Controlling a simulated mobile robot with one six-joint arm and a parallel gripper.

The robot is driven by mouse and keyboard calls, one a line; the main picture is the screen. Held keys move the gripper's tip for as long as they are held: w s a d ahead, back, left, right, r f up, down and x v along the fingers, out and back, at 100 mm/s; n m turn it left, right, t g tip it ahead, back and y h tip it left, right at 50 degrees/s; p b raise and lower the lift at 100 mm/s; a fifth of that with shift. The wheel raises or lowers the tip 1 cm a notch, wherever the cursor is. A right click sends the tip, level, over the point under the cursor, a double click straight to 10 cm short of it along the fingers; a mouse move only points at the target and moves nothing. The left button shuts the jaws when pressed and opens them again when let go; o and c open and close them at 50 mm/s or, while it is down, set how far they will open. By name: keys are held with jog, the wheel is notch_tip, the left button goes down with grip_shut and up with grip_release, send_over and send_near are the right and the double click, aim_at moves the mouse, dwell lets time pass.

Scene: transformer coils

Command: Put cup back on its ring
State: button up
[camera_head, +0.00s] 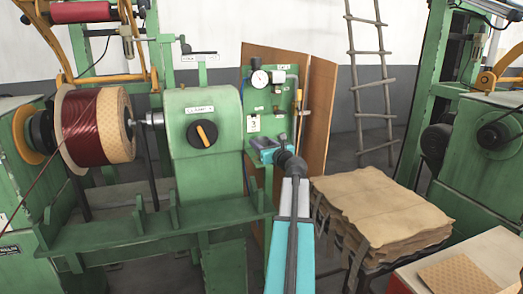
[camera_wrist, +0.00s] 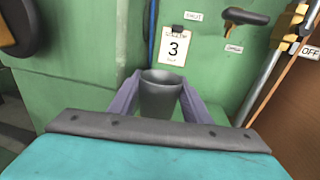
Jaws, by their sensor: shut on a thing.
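A grey, open-topped cup (camera_wrist: 161,98) stands roughly upright between the two purple fingers of my gripper (camera_wrist: 160,88) in the wrist view. The fingers are shut on its sides. In the head view my gripper (camera_head: 266,150) is at the lower part of the green panel (camera_head: 262,108), below the card; I cannot make out the cup there. I cannot pick out the cup's ring in either view.
The panel carries a gauge (camera_head: 260,79), a card marked 3 (camera_wrist: 173,46) and a black-handled lever (camera_wrist: 245,16). The green winding machine (camera_head: 203,130) with its red coil (camera_head: 95,125) stands left. Stacked brown sheets (camera_head: 385,212) lie right of my arm.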

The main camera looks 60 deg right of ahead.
jog(key=shift+f, duration=1.2)
jog(key=shift+f, duration=0.2)
jog(key=o, duration=1.1)
jog(key=shift+o, duration=0.2)
jog(key=shift+r, duration=0.1)
jog(key=shift+r, duration=0.15)
jog(key=v, duration=1.2)
